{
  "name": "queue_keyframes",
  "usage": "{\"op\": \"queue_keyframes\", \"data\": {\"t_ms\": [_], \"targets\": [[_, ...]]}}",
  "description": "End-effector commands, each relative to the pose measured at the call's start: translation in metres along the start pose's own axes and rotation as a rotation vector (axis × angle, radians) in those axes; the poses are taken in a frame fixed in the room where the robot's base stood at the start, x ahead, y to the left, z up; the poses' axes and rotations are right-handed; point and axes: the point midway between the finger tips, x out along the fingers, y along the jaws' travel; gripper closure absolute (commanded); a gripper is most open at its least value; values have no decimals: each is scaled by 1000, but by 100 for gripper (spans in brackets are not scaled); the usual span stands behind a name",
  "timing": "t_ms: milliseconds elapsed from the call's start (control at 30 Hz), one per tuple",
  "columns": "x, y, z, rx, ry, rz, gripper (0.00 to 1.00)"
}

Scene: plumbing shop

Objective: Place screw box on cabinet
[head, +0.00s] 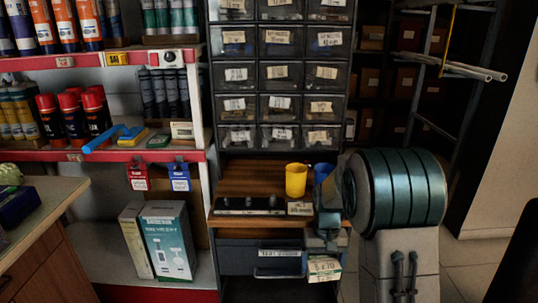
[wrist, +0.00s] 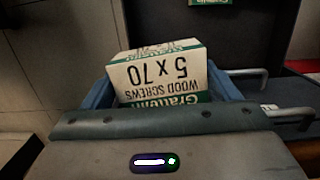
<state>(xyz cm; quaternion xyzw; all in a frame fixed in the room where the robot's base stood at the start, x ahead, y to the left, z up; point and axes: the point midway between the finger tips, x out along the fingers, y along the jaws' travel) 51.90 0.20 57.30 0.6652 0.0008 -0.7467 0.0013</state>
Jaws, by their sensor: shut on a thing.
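The screw box (head: 324,268) is white and green. In the wrist view the screw box (wrist: 158,75) reads "wood screws 5 x 70", upside down. My gripper (head: 326,243) is shut on it, with a blue finger on each side of the box. In the head view the gripper and box hang in front of the right front corner of the cabinet (head: 240,182), by its drawer fronts and below its wooden top. The cabinet has a wooden worktop and a tall rack of small labelled drawers above. Whether the box touches the drawer front I cannot tell.
On the worktop stand a yellow cup (head: 296,180), a blue cup (head: 322,173) partly behind my arm, a dark strip (head: 248,206) and a small label card (head: 300,209). The wood behind the strip is clear. Shelves with cans (head: 70,118) and boxes (head: 166,242) stand at left.

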Motion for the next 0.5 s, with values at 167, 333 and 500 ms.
{"op": "queue_keyframes", "data": {"t_ms": [167, 333, 500], "targets": [[-23, 0, 6, 2, -7, -1, 55], [-41, 0, 9, 2, -6, -1, 55], [-64, 0, 14, 2, -7, -1, 55]]}}
